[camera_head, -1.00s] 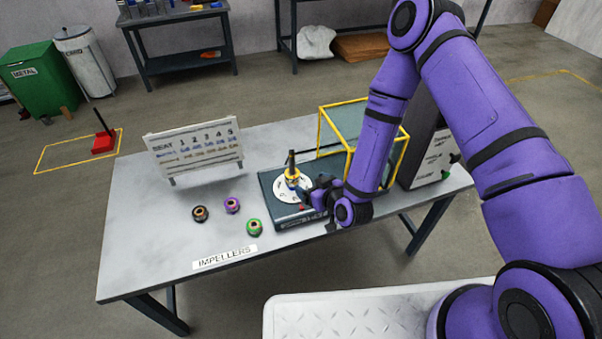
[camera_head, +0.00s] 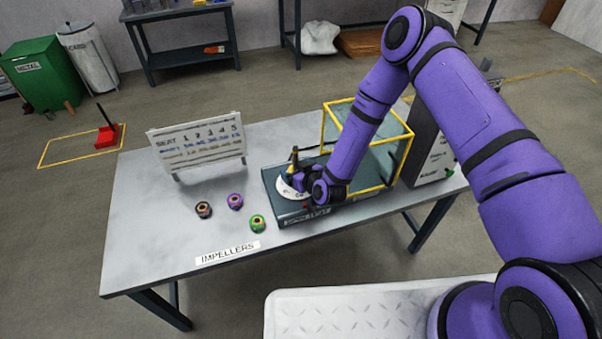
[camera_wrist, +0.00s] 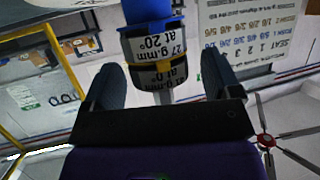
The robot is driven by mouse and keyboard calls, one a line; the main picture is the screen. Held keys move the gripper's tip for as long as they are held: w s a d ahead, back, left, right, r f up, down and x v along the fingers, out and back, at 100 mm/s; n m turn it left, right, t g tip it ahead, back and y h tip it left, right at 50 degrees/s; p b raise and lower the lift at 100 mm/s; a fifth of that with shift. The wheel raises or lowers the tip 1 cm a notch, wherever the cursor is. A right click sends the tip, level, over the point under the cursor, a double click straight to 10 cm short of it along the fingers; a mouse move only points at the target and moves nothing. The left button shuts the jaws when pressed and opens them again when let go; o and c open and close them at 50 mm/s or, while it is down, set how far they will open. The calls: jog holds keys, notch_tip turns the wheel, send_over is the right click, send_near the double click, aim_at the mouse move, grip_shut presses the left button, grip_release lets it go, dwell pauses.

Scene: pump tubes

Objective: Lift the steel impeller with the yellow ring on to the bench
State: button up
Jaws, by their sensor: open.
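The steel impeller with the yellow ring (camera_wrist: 160,66) shows in the wrist view as a round piece with a yellow band between printed labels, blue at the top and a bare steel shaft below. It is on the upright spindle of the dark spin-test machine (camera_head: 320,213) on the bench (camera_head: 150,235). My gripper (camera_head: 298,180) is open at the spindle. In the wrist view its two fingers (camera_wrist: 160,75) stand on either side of the piece, with gaps visible. In the head view my gripper hides most of the impeller and part of the white dial (camera_head: 287,189).
A yellow-framed clear guard (camera_head: 323,128) is close behind my wrist. The bench's left part is clear.

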jog(key=c, duration=1.2)
jog(key=shift+w+r, duration=0.1)
jog(key=shift+r, duration=0.55)
dwell(0.3)
jog(key=shift+r, duration=7.45)
